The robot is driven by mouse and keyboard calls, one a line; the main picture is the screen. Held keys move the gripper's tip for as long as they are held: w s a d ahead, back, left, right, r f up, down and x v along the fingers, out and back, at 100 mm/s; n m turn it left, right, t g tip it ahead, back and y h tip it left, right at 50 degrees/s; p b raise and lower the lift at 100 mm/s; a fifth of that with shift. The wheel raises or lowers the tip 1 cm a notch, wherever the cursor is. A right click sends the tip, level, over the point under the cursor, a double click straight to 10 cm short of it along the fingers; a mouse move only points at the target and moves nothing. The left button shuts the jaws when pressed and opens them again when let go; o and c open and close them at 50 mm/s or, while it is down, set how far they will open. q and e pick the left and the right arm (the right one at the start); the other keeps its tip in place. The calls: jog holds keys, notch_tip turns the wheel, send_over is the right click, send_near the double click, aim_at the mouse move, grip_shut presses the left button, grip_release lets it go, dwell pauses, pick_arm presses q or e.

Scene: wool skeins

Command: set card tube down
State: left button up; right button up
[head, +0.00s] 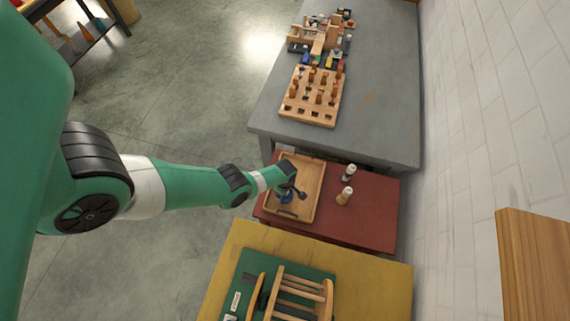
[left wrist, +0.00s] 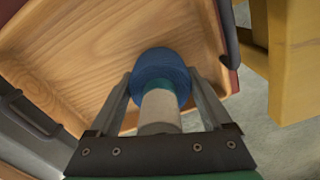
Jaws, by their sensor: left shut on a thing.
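The card tube (left wrist: 160,110) shows in the left wrist view as a pale cylinder with blue wool wound around its far part and a green band between. My left gripper (left wrist: 162,88) is shut on it, one finger on each side. In the head view my left gripper (head: 291,192) is over the wooden tray (head: 312,182), and a bit of the tube's blue wool (head: 285,199) shows below it. The tray floor (left wrist: 75,60) is behind the tube in the wrist view. I cannot tell whether the tube touches the floor. My right gripper is not in view.
The tray stands on a red table (head: 372,222), with two small bottles (head: 349,172) (head: 344,196) to its right. A grey table (head: 380,110) with a peg board (head: 311,96) is beyond. A yellow table (head: 375,280) with a wooden rack (head: 300,290) is nearer.

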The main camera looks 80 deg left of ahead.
pick_arm(q)
jog(key=o, duration=1.1)
jog(key=shift+f, duration=0.1)
jog(key=shift+o, duration=0.2)
notch_tip(320, 180, up, 12)
jog(key=p, duration=1.2)
jog(key=shift+r+p, duration=0.25)
jog(key=shift+p, duration=0.05)
jog(key=shift+f, duration=0.1)
